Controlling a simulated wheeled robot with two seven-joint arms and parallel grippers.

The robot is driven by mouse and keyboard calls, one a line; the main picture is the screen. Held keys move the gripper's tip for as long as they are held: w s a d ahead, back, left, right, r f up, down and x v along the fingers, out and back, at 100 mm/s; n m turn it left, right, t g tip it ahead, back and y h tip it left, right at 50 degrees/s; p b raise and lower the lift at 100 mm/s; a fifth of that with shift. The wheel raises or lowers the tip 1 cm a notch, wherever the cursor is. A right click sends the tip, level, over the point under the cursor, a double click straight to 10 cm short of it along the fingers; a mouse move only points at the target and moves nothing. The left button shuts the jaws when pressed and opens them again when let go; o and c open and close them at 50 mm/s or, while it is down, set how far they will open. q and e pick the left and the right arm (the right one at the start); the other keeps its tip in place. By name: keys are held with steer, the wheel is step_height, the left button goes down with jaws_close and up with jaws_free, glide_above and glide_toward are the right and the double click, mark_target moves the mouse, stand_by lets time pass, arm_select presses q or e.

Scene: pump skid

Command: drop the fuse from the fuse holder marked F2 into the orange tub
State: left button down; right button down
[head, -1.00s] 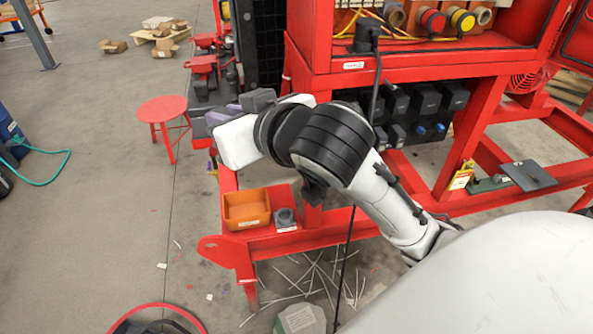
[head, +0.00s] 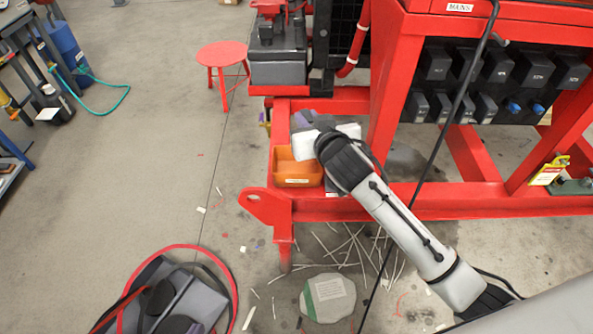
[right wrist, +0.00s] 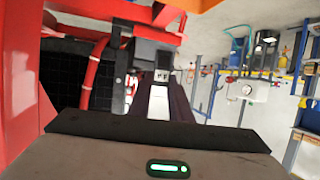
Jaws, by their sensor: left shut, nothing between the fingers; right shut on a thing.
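The orange tub (head: 297,180) sits on the low red ledge of the skid, its back edge partly covered by my right gripper. My right gripper (head: 303,121) is in the head view just behind and above the tub, pointing away from me. In the right wrist view it is shut on a small dark block with a light label (right wrist: 162,75), which I take to be the fuse; its marking is too small to read. The holder marked F2 cannot be picked out among the black fuse blocks (head: 497,68) under the cabinet. My left gripper is not in view.
A red skid post (head: 397,90) stands right of my right gripper. A black cable (head: 436,150) hangs in front of the frame. A red stool (head: 222,58) stands at the back left.

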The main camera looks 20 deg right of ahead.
steer(key=shift+f, duration=0.4)
step_height(320, 180, down, 5)
steer(key=b, duration=0.6)
steer(key=shift+f, duration=0.3)
steer(key=c, duration=1.5)
jaws_free()
steer(key=shift+c, duration=0.2)
